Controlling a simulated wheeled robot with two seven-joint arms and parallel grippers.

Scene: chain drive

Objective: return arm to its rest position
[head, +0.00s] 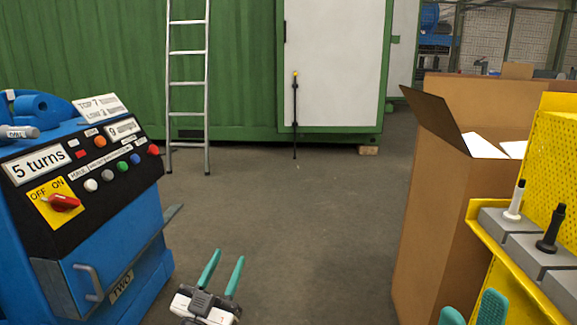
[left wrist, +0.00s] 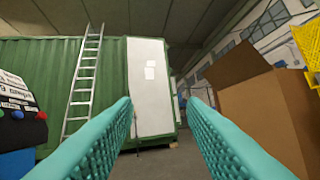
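My left gripper (head: 222,272) is low in the middle of the head view, over bare floor. Its two green fingers are apart with nothing between them; they also show in the left wrist view (left wrist: 160,105), open toward the green container. My right gripper (head: 475,307) is at the bottom edge on the right, in front of the yellow rack. Two green fingertips show with a gap between them and nothing visible in it; the rest is cut off by the frame.
A blue machine (head: 95,262) with a control panel and red switch (head: 64,203) stands left. A tall open cardboard box (head: 448,215) and a yellow rack (head: 510,285) with grey blocks stand right. A ladder (head: 188,100) leans on the green container (head: 245,75). The floor between is clear.

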